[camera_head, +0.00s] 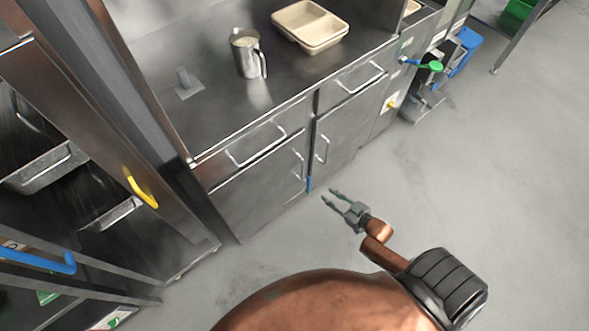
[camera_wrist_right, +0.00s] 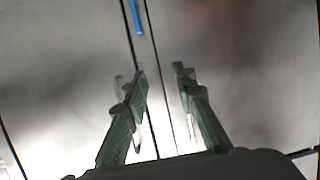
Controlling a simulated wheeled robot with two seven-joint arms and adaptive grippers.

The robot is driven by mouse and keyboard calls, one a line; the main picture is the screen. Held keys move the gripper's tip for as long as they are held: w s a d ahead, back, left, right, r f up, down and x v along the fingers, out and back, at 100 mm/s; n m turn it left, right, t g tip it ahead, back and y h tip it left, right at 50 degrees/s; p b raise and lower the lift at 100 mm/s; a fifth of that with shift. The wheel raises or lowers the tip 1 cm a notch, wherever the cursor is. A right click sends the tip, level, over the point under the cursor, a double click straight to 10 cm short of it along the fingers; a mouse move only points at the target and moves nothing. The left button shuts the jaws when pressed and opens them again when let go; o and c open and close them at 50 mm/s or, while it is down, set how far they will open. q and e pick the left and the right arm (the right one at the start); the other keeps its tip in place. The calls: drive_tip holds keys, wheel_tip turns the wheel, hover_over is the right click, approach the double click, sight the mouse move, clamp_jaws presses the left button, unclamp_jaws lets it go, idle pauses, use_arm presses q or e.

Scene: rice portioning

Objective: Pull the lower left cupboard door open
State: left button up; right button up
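The lower left cupboard door (camera_head: 252,198) is a brushed steel panel, shut, under a drawer in the steel counter. Its upright bar handle (camera_head: 299,166) is near its right edge. My right gripper (camera_head: 328,194) is open and empty, apart from the doors and to the right of and below that handle in the head view. In the right wrist view, the two green fingers of my right gripper (camera_wrist_right: 160,70) are spread, with steel panels and a dark upright seam beyond. I cannot tell from that view whether a handle lies between them. My left gripper is not in view.
The lower right door (camera_head: 340,136) is also shut, with its own handle (camera_head: 322,148). A blue strip (camera_head: 309,184) is low at the seam between the doors. A metal jug (camera_head: 246,55) and beige trays (camera_head: 309,27) stand on the counter. The floor before the doors is clear.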

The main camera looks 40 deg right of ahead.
sight(303, 169)
drive_tip(key=w+a+r+n+t+y+b, duration=0.1)
drive_tip(key=w+a+r+t+y+b, duration=0.2)
drive_tip(key=w+r, duration=0.5)
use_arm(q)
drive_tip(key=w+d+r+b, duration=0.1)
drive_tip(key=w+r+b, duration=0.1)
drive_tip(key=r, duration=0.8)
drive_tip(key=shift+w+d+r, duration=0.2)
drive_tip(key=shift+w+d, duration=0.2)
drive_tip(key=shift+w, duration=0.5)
use_arm(e)
drive_tip(key=shift+w+a+r, duration=0.3)
drive_tip(key=shift+w+a, duration=0.05)
drive_tip(key=shift+w, duration=0.55)
drive_tip(key=shift+w+a+r, duration=0.35)
drive_tip(key=shift+w+a, duration=0.05)
drive_tip(key=shift+w, duration=0.45)
drive_tip(key=shift+w+a+r, duration=0.3)
drive_tip(key=shift+w+a, duration=0.05)
drive_tip(key=shift+w, duration=0.55)
drive_tip(key=shift+c, duration=0.4)
clamp_jaws()
